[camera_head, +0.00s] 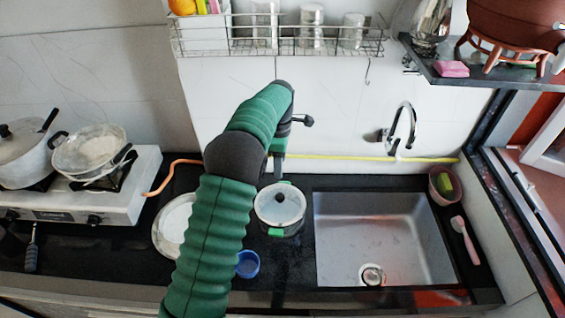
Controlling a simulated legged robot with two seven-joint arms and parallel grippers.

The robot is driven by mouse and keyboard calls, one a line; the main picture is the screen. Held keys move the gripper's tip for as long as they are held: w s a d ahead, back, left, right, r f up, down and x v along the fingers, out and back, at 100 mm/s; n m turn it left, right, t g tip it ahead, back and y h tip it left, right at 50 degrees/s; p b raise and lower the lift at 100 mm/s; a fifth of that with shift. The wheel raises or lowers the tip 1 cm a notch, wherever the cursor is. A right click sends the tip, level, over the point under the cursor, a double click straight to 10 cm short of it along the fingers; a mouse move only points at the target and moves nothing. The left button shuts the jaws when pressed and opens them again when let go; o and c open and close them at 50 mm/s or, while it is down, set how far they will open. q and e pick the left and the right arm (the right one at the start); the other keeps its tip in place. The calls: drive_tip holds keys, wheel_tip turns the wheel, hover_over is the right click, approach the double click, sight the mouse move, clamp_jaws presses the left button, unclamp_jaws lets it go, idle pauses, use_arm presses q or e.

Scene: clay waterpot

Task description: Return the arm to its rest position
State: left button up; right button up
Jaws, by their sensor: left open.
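My left arm (212,235) in its green sleeve comes up from the lower left, over the counter. It bends near the wall below the wire rack. My left gripper (278,160) is past the bend, partly hidden by the arm, just behind a lidded pot (280,203) with green handles. It is open and I see nothing held in it. I cannot tell how far above the counter it is. The brown clay pot (515,22) stands on a stand on the upper right shelf, cut off by the frame. My right gripper is not in view.
A sink (380,238) with a tap (403,125) lies to the right. A stove (95,195) with pans is at the left. A plate (176,222) and a blue cup (247,264) sit beside my arm. A wire rack (280,38) hangs above.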

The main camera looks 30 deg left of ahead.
use_arm(q)
drive_tip(key=s+d+f+m+t+b, duration=0.1)
drive_tip(key=s+d+f+m, duration=0.2)
drive_tip(key=s+d+m, duration=0.5)
drive_tip(key=s+d+f+m+t+b, duration=0.1)
drive_tip(key=s+d+f+m+b, duration=0.1)
drive_tip(key=s+d+m, duration=0.6)
drive_tip(key=s+f+m, duration=0.1)
drive_tip(key=s+m, duration=0.6)
drive_tip(key=s, duration=0.1)
drive_tip(key=shift+s+d+t, duration=0.2)
drive_tip(key=shift+d+t, duration=0.1)
drive_tip(key=shift+f, duration=0.15)
